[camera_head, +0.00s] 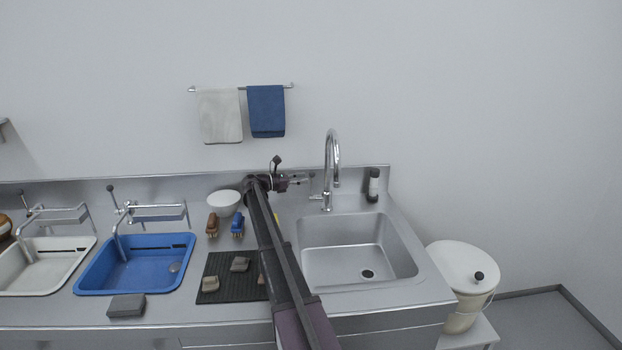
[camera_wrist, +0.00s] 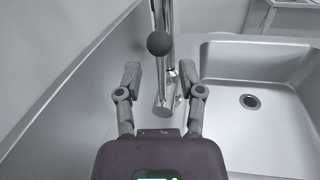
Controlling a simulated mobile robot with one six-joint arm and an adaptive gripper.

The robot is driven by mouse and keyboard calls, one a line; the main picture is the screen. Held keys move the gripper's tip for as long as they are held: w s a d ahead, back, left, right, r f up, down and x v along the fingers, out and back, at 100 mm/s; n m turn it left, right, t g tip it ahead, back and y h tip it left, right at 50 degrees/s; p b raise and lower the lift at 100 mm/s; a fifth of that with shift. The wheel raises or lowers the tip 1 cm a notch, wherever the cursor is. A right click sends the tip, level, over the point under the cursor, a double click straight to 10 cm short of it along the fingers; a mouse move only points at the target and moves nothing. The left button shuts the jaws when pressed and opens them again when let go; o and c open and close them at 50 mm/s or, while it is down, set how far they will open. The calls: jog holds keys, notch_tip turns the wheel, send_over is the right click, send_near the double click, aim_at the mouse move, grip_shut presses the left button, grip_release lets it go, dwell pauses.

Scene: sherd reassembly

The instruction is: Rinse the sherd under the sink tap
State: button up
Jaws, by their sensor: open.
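The tap (camera_head: 333,160) is a tall chrome gooseneck standing behind the steel sink (camera_head: 345,262). No water shows below its spout. My gripper (camera_head: 303,180) is open and empty, just left of the tap. In the wrist view, my gripper (camera_wrist: 160,82) has its fingers spread to either side of the tap's chrome post (camera_wrist: 161,85), and a dark round knob (camera_wrist: 158,43) shows in front of the post; contact cannot be told. Sherds lie on the black mat (camera_head: 226,295): one at the back (camera_head: 240,264), one at the front left (camera_head: 209,284), and one partly hidden by my arm (camera_head: 262,280).
A blue basin (camera_head: 135,285) and a white basin (camera_head: 25,288) are at left. A brown brush (camera_head: 212,225), a blue brush (camera_head: 237,226) and a white bowl (camera_head: 224,203) stand behind the mat. A dark bottle (camera_head: 373,186) stands right of the tap. The sink is empty.

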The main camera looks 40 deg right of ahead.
aim_at(313, 177)
jog(key=shift+x, duration=2.1)
grip_shut()
jog(key=shift+s, duration=0.1)
